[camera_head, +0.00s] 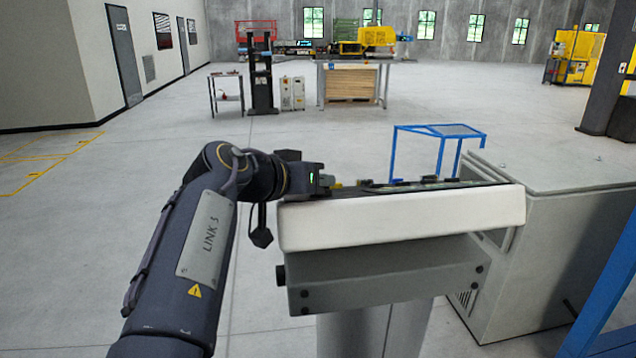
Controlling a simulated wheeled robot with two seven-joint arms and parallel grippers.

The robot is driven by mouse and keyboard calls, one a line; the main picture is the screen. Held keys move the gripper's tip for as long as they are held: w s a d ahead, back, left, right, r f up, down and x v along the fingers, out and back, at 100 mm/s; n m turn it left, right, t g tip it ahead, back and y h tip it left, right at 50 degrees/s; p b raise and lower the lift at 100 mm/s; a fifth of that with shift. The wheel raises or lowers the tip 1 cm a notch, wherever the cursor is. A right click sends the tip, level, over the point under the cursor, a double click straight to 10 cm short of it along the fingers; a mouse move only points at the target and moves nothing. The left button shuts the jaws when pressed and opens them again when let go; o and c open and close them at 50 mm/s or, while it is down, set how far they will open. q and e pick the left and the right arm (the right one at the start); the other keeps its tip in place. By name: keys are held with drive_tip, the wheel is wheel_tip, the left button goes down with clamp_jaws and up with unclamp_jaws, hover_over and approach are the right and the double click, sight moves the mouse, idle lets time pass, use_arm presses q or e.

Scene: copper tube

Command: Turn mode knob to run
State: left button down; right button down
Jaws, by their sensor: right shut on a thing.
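A control panel with a thick white edge (400,222) stands in front of me, its face turned up and away. Small dark and coloured parts show edge-on along its top, too small to name.
A grey cabinet (545,255) stands right of the panel, with a blue frame table (440,132) behind. A blue beam (608,290) crosses the lower right corner. Open floor lies to the left; a workbench (352,66) stands far back.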

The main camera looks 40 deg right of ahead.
sight(288, 202)
drive_tip(key=shift+r, duration=0.1)
idle(0.3)
drive_tip(key=c, duration=1.4)
unclamp_jaws()
drive_tip(key=shift+c, duration=0.2)
drive_tip(key=v, duration=0.8)
